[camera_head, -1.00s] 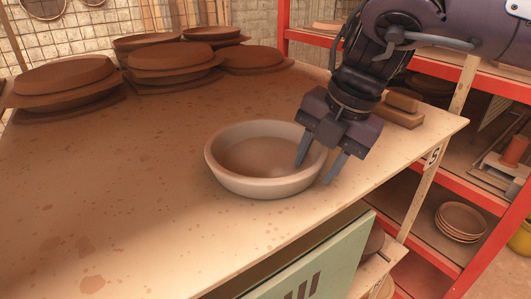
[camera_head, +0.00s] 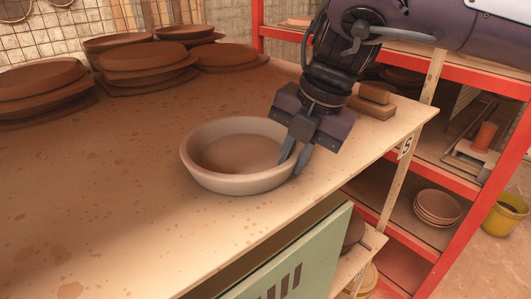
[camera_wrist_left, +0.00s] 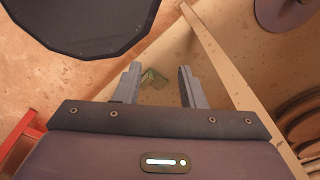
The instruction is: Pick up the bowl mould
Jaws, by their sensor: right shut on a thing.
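The bowl mould (camera_head: 235,160) is a wide, shallow, pale bowl with a brown inside. In the head view it sits upright on the worktable, near the front edge. My right gripper (camera_head: 293,166) is shut on the right side of its rim, one finger inside the bowl and one outside. The bowl's underside is hidden, and it appears to rest on the table. My left gripper (camera_wrist_left: 158,88) shows only in the left wrist view. Its fingers are apart with nothing between them, away from the bowl.
Stacks of brown plates (camera_head: 150,62) stand along the back of the worktable (camera_head: 90,195). Brown blocks (camera_head: 373,100) lie at its right end. A red-framed shelf (camera_head: 440,180) with plates (camera_head: 437,207) stands to the right. The table left of the bowl is clear.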

